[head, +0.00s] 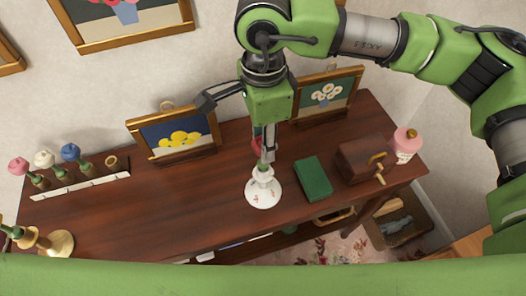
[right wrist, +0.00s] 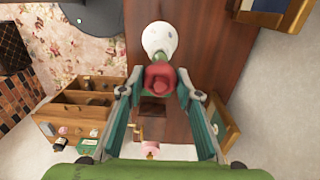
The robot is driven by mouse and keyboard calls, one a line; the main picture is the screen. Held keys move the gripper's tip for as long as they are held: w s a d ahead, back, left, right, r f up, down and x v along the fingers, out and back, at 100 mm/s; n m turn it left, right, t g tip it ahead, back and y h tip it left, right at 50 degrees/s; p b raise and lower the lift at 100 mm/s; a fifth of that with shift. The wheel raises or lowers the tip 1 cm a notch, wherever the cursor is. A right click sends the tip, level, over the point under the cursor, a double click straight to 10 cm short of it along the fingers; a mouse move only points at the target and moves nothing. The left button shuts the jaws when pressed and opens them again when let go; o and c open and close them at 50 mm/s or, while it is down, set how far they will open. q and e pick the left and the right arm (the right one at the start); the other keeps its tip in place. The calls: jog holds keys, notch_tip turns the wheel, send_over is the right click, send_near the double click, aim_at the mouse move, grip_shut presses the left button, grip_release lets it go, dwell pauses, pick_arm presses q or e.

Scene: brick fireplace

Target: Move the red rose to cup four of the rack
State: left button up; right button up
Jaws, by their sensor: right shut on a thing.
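The red rose (right wrist: 160,78) is between the fingers of my right gripper (right wrist: 160,73) in the right wrist view. In the head view, my right gripper (head: 268,150) comes down from above, shut on the rose, and mostly hides its bloom. The green stem (head: 262,166) points down at the neck of a white vase (head: 263,193); its lower end is hidden. The vase also shows in the right wrist view (right wrist: 160,36). The rack (head: 80,187) stands at the table's left end, with pink, white and blue flowers in cups. Its rightmost cup (head: 111,162) is empty. My left gripper is out of view.
A green book (head: 313,179), a brown wooden box (head: 360,158) and a pink bottle (head: 405,145) stand right of the vase. Framed pictures (head: 175,137) lean at the back. A brass candlestick (head: 58,243) stands front left. The tabletop between rack and vase is clear.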

jog(key=shift+r, duration=1.5)
jog(key=shift+r+p, duration=0.3)
jog(key=shift+r, duration=0.35)
